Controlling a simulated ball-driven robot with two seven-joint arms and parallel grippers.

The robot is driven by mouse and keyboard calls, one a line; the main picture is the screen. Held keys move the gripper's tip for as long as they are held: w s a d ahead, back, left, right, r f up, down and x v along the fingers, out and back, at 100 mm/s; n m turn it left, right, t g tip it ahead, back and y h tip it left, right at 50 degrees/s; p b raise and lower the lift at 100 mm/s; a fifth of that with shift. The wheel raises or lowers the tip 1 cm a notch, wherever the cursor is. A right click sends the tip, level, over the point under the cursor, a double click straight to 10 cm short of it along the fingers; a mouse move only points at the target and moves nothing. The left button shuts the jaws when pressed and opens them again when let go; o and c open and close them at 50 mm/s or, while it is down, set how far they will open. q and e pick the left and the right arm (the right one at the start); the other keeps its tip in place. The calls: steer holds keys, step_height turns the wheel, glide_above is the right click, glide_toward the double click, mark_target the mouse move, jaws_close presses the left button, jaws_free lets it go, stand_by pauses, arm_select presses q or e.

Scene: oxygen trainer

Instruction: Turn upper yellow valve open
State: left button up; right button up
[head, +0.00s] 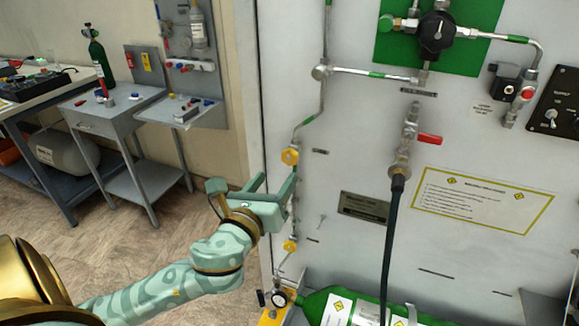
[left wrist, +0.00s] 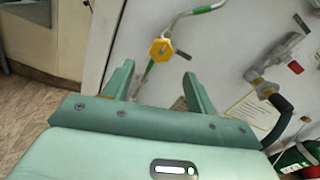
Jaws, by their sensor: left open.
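The upper yellow valve (head: 290,156) sits on a thin metal pipe near the left edge of the grey panel. It also shows in the left wrist view (left wrist: 161,49), ahead of and between the two fingers. A lower yellow valve (head: 290,246) is further down the same pipe line. My left gripper (head: 274,184) is open and empty, just below and left of the upper valve in the head view. In the left wrist view its fingers (left wrist: 158,84) are apart, and a gap shows between them and the valve. My right gripper is not in view.
A red-handled valve (head: 428,139) with a dark hose (head: 390,235) hangs to the right on the panel. A green cylinder (head: 345,308) lies at the panel's foot, beside a gauge (head: 279,299). A grey side table (head: 110,108) stands at left; floor between is free.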

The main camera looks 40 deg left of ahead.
mark_target(289, 159)
arm_select(q)
steer(key=b+x, duration=0.1)
steer(key=x, duration=0.5)
steer(key=shift+w, duration=0.4)
steer(key=shift+w+a, duration=0.15)
steer(key=shift+w, duration=0.35)
steer(key=shift+r, duration=0.1)
steer(key=c, duration=1)
